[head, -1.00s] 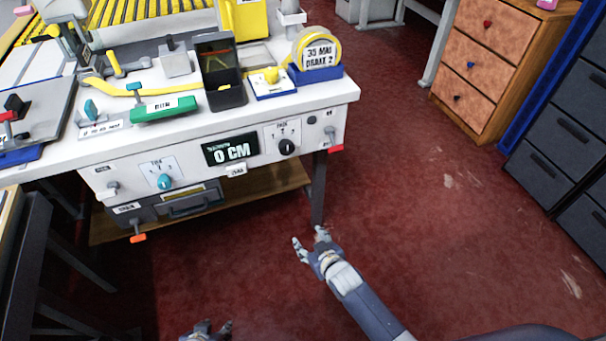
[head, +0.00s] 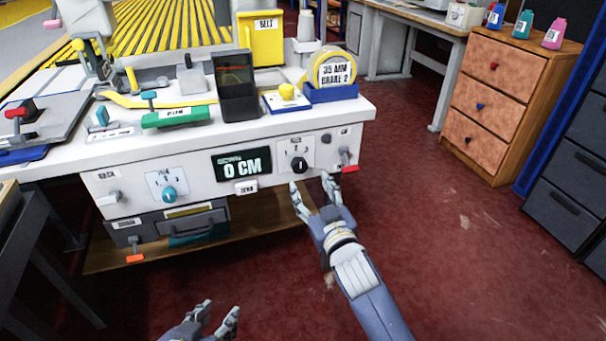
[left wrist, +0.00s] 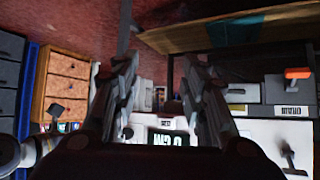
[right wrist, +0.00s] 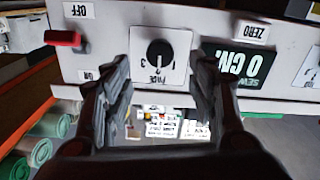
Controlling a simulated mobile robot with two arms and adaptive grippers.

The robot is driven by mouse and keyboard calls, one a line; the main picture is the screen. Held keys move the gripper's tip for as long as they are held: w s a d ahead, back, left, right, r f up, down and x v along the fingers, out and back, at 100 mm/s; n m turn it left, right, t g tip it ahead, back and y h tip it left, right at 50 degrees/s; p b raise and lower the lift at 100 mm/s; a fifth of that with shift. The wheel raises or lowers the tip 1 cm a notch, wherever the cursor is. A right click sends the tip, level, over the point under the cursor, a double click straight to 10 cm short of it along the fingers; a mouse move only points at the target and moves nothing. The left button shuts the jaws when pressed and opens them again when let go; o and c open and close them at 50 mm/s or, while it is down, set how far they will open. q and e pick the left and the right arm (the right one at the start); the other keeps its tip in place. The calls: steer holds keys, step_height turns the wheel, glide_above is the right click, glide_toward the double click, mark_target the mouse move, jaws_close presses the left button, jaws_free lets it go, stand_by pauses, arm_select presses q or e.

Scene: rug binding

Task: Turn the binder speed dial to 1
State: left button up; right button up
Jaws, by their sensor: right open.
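The black dial (head: 299,164) sits on a white plate marked with numbers, on the bench's front panel right of the 0 CM display (head: 242,164). It also shows in the right wrist view (right wrist: 160,52), upside down; its exact setting is hard to read. A teal dial (head: 168,193) sits on a second numbered plate further left; its label is too blurred to read. My right gripper (head: 312,184) is open and empty, in front of and below the black dial, apart from it. My left gripper (head: 218,311) is open and empty, low in front of the bench.
A red-tipped switch (head: 350,169) is right of the black dial, with ON and OFF labels in the right wrist view. A ZERO button (head: 246,187) is below the display. The white benchtop (head: 245,127) overhangs the panel and carries several tools. Floor to the right is clear.

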mark_target(301, 169)
steer(key=b+x, duration=0.1)
steer(key=x, duration=0.6)
steer(key=shift+w+f+b, duration=0.1)
steer(key=shift+f+b, duration=0.05)
steer(key=shift+b, duration=0.25)
arm_select(q)
steer(key=w+d+r+t+h, duration=0.2)
steer(key=w+r+t, duration=0.3)
steer(key=r, duration=0.4)
steer(key=shift+w+d+r+t, duration=0.2)
steer(key=shift+d+r+t, duration=0.1)
steer(key=shift+d+t, duration=0.25)
arm_select(e)
steer(key=shift+w+a, duration=0.15)
steer(key=shift+w, duration=0.25)
arm_select(q)
steer(key=shift+a, duration=0.1)
arm_select(e)
steer(key=c, duration=1.1)
